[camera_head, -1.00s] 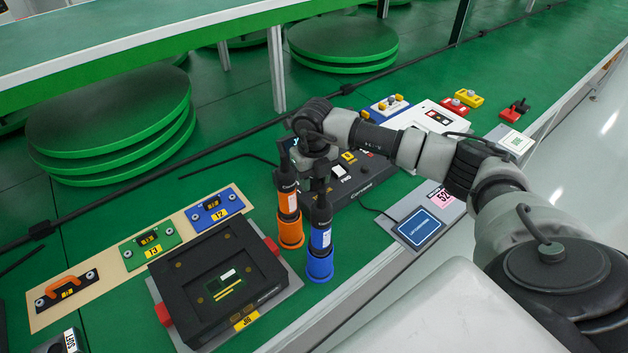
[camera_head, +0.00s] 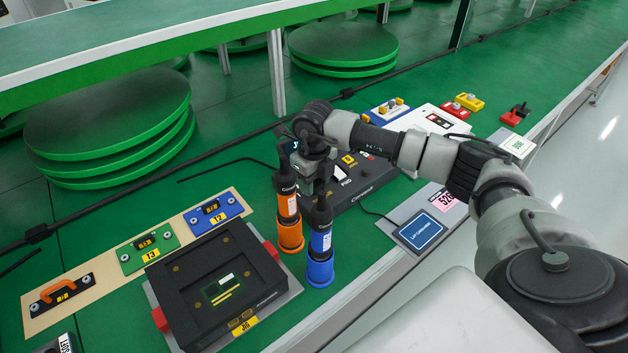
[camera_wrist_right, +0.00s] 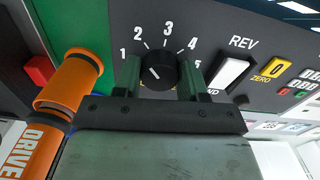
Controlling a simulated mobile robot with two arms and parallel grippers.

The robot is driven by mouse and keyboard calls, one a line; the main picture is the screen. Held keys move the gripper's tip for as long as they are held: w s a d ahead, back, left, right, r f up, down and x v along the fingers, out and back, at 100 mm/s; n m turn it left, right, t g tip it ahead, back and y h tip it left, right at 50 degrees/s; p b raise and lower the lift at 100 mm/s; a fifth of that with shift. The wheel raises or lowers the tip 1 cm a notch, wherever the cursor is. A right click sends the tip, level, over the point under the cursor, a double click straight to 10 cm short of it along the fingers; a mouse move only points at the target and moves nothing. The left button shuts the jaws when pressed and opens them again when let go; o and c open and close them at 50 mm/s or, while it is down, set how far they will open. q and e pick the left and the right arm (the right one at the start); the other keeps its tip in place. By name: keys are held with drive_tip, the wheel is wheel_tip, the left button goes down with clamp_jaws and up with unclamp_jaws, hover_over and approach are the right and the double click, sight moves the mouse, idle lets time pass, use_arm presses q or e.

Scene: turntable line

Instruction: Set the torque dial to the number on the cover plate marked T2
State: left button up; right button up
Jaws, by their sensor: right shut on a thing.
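The torque dial (camera_wrist_right: 158,72) is a round black knob in the right wrist view, with white numbers 1 to 5 arced around it. A small white mark shows on its face, but I cannot tell surely which number it points to. My right gripper (camera_wrist_right: 160,80) is shut on the dial, one finger on each side. In the head view the gripper (camera_head: 318,172) is over the black controller (camera_head: 368,194) and hides the dial. The blue cover plate T2 (camera_head: 232,208) lies on the beige strip; the number in its dark window is too small to read. My left gripper is not in view.
An orange driver (camera_head: 289,222) and a blue driver (camera_head: 320,250) stand close beside the gripper. The green plate T3 (camera_head: 163,242), an orange-handled plate (camera_head: 86,281) and a black jig (camera_head: 190,308) lie left. A white rocker switch (camera_wrist_right: 233,75) is right of the dial.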

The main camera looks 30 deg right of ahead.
drive_tip(key=o, duration=0.9)
drive_tip(key=shift+r, duration=0.1)
wheel_tip(320, 180, up, 11)
drive_tip(key=shift+f, duration=0.15)
